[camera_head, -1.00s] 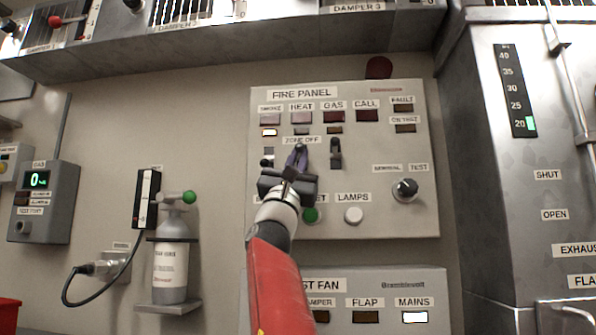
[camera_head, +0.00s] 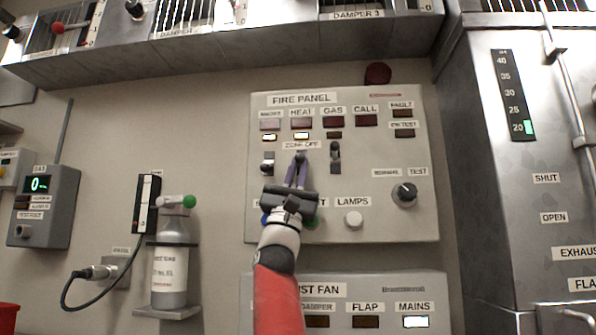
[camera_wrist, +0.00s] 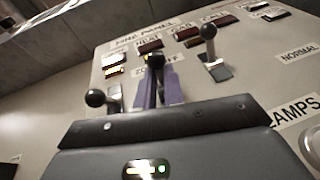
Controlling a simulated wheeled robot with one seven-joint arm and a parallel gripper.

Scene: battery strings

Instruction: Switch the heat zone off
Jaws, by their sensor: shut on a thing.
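The fire panel (camera_head: 385,150) is on the wall, with three toggle levers under the ZONE OFF label (camera_head: 301,145). My gripper (camera_head: 299,170) is shut on the middle lever, under the HEAT column. In the wrist view its black knob (camera_wrist: 155,60) shows at the purple fingers (camera_wrist: 160,90), which hide most of the lever. The small lamp under HEAT (camera_head: 301,136) is lit, as is the one under SMOKE (camera_head: 269,137). The lamp under GAS (camera_head: 334,135) is dark. The left lever (camera_wrist: 96,98) points down; the right lever (camera_wrist: 208,33) points up.
A gas cylinder (camera_head: 173,275) stands left of the panel. A metal damper ledge (camera_head: 200,55) runs above.

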